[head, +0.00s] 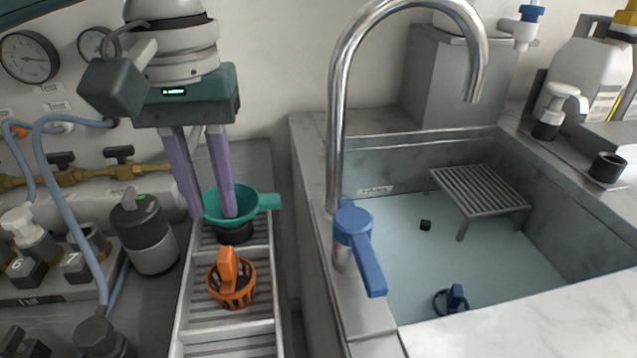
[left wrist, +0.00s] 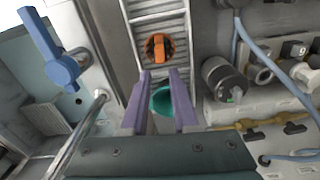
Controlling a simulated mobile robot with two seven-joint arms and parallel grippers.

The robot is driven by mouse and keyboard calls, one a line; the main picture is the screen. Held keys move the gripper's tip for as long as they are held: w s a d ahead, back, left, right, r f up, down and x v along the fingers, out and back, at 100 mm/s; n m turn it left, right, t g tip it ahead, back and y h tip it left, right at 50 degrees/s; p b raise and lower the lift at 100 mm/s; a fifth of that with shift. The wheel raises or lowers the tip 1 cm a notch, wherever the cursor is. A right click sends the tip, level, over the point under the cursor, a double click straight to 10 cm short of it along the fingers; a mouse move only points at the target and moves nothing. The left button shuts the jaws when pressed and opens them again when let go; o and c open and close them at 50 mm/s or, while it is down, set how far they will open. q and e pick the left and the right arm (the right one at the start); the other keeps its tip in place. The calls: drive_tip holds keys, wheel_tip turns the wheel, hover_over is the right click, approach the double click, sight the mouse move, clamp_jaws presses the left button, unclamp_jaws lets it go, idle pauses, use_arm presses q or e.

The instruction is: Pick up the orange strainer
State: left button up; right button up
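The orange strainer (head: 232,290), a small slotted basket with an upright handle, sits in the white rack (head: 224,340) in the head view. It also shows in the left wrist view (left wrist: 159,48), beyond my fingertips. My left gripper (head: 212,216) has two purple fingers spread apart, pointing down at the teal funnel (head: 258,201), behind the strainer in the rack. The strainer is not between the fingers. In the left wrist view the fingers (left wrist: 157,73) are apart with the teal funnel behind them; contact with it cannot be told. My right gripper is not seen.
A sink (head: 390,270) with a chrome tap (head: 338,120) and blue lever (head: 360,243) lies right of the rack. A grey canister (head: 143,238) stands close on the left, near blue hoses and brass valves. A blue strainer (head: 452,299) lies in the sink.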

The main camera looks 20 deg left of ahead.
sight(224, 253)
use_arm(q)
wheel_tip(224, 253, down, 4)
drive_tip(key=shift+s+d+f+b, duration=0.1)
drive_tip(key=shift+f+b, duration=0.1)
drive_tip(key=shift+b, duration=0.15)
drive_tip(key=f, duration=0.2)
drive_tip(key=f+b, duration=0.1)
drive_tip(key=f, duration=0.2)
drive_tip(key=shift+s, duration=0.2)
drive_tip(key=shift+r, duration=0.1)
clamp_jaws()
